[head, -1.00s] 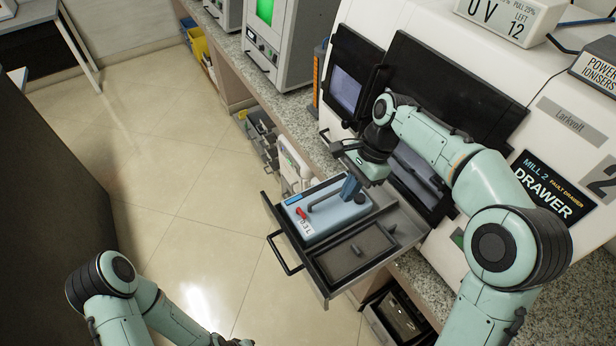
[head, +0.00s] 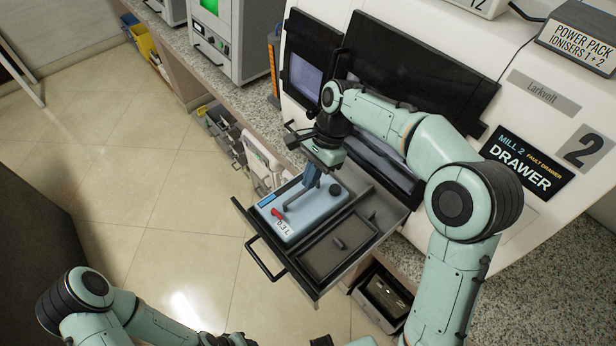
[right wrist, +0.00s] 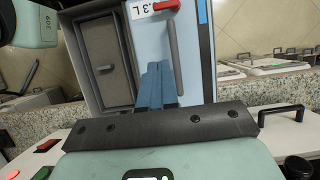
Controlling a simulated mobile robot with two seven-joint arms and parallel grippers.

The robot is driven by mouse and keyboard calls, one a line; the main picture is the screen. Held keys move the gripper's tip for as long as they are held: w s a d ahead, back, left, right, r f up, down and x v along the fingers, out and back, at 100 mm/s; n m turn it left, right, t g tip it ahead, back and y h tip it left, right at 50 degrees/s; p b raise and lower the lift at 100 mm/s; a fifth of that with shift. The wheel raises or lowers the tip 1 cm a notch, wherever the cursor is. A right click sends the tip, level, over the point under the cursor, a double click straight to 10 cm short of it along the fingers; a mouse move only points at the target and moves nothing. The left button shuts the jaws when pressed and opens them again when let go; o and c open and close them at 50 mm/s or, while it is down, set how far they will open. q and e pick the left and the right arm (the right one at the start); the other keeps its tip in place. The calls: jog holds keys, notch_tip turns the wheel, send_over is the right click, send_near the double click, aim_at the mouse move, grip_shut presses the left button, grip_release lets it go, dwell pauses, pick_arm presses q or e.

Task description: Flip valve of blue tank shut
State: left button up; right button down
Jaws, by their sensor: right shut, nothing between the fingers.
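The blue tank (head: 305,222) lies in an open drawer, with a dark bar handle on top, a black cap (head: 335,189) and a white label. Its red valve lever (head: 277,213) is at the left end by the label. The lever also shows at the top edge of the right wrist view (right wrist: 166,5). My right gripper (head: 309,188) points down over the tank, its blue fingers together and empty. The fingers overlap the far end of the handle in the head view; I cannot tell if they touch. My left arm is at the bottom left, its fingers out of view.
The drawer (head: 262,250) has a front pull and a grey compartment (head: 340,245) beside the tank. The white machine (head: 540,110) rises behind. A granite counter (head: 235,100) runs along it. The tiled floor at left is clear.

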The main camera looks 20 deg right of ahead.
aim_at(285, 220)
jog(key=x, duration=0.6)
jog(key=shift+s+f+b, duration=0.1)
jog(key=shift+f+b, duration=0.05)
jog(key=shift+b, duration=0.25)
jog(key=a, duration=0.1)
jog(key=s+a, duration=0.1)
jog(key=a, duration=0.1)
jog(key=shift+f, duration=0.25)
jog(key=shift+s+a, duration=0.1)
jog(key=shift+a, duration=0.4)
pick_arm(q)
jog(key=shift+s+f, duration=0.45)
jog(key=shift+f, duration=0.2)
